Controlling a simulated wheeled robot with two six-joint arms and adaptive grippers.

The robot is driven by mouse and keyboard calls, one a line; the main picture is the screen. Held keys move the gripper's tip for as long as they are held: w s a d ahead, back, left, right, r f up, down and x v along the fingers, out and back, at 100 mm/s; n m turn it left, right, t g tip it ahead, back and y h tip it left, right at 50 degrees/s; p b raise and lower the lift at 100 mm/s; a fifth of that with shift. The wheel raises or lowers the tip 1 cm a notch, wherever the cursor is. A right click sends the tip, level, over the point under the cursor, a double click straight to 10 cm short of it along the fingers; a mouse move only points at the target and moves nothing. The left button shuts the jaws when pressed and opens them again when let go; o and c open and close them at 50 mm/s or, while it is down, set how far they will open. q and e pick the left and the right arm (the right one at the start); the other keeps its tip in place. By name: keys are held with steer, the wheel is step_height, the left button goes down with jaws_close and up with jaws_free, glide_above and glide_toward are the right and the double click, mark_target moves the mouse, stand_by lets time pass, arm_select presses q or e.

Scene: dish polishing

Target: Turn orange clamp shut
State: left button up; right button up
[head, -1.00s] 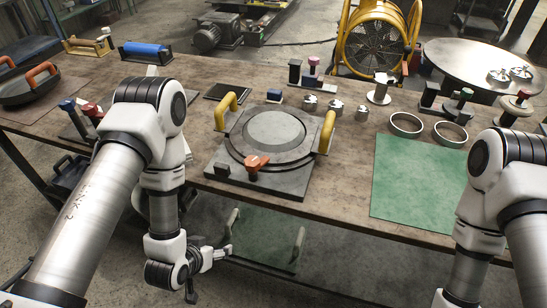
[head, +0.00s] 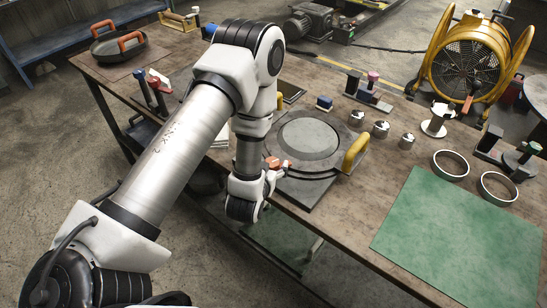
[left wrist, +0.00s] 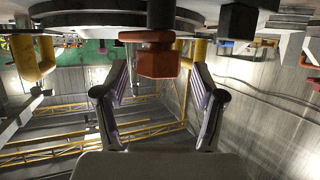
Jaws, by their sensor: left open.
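The orange clamp (head: 272,162) sits at the near left edge of the round grey plate fixture (head: 322,190) on the workbench. My left gripper (head: 272,180) is at the bench's front edge, close beside the clamp, and partly hides it. In the left wrist view, the picture looks upside down and the orange clamp (left wrist: 157,60) shows at the top, between and beyond the fingertips of my open left gripper (left wrist: 160,82). I see no contact. My right gripper is not in view.
A yellow handle (head: 356,152) stands at the fixture's right side; my left arm covers the other side. Several small metal pieces (head: 381,129) lie behind. A green mat (head: 455,235) and two metal rings (head: 450,165) are to the right. A yellow fan (head: 468,65) stands behind the bench.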

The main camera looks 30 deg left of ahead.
arm_select(q)
steer(key=shift+w+f, duration=0.3)
steer(key=shift+w, duration=0.5)
steer(key=shift+s+a, duration=0.1)
steer(key=shift+a, duration=0.15)
steer(key=shift+c, duration=1.3)
steer(key=shift+d, duration=0.1)
steer(key=c, duration=0.9)
steer(key=shift+f, duration=0.15)
steer(key=shift+d+n+g+y+b, duration=0.1)
steer(key=shift+n+g+y+b, duration=0.3)
steer(key=shift+n+y+b, duration=0.6)
steer(key=n+g+y, duration=0.1)
steer(key=n+y, duration=0.1)
steer(key=shift+n+g+y, duration=0.3)
